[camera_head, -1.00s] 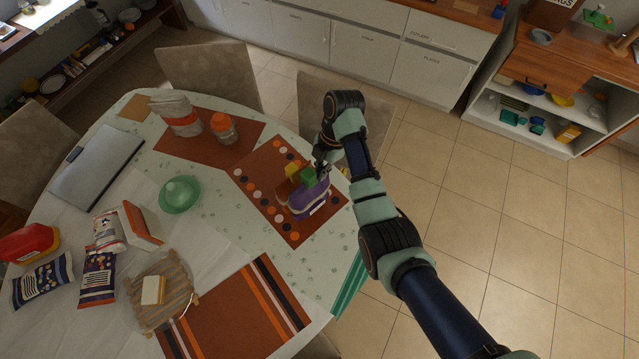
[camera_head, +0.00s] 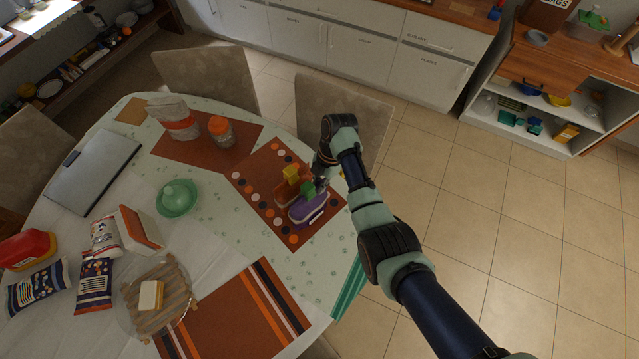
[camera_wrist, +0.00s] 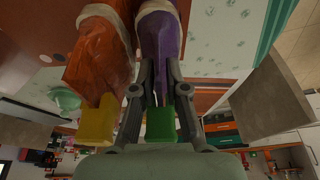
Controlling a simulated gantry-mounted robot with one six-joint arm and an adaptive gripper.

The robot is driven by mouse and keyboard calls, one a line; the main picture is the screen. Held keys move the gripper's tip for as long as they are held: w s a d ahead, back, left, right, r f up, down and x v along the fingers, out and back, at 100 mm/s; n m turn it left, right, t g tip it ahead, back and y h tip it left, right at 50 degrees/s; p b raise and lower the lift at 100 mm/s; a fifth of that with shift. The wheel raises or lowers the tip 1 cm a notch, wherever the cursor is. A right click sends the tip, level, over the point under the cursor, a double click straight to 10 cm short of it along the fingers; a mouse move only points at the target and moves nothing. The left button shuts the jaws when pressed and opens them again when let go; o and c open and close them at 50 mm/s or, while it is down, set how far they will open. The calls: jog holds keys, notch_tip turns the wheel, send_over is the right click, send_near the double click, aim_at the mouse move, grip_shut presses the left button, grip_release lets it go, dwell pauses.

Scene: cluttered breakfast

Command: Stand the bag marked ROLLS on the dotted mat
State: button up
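The dotted mat (camera_head: 262,202) is orange-brown with dots along its edges, on the round table. A purple bag (camera_head: 308,209) with a green top piece (camera_head: 307,188) is over its right part; it also shows in the wrist view (camera_wrist: 162,35). An orange-brown bag (camera_head: 286,192) with a yellow top piece (camera_head: 291,172) stands close beside it, to its left. My gripper (camera_wrist: 161,75) is shut on the purple bag near its green top, a finger on each side. I cannot read ROLLS on either bag, nor tell whether the purple bag's base touches the mat.
A jar (camera_head: 222,131) and a grey-white bag (camera_head: 176,119) stand on a plain mat behind. A green bowl (camera_head: 177,198), a wooden board (camera_head: 160,318) and several packets crowd the left side. A striped mat (camera_head: 235,318) in front is clear.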

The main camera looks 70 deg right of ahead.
jog(key=shift+o, duration=1.2)
jog(key=shift+r, duration=0.3)
jog(key=p+v, duration=0.3)
jog(key=v, duration=0.8)
jog(key=shift+d+r, duration=0.2)
jog(key=shift+r, duration=0.15)
jog(key=shift+s, duration=0.15)
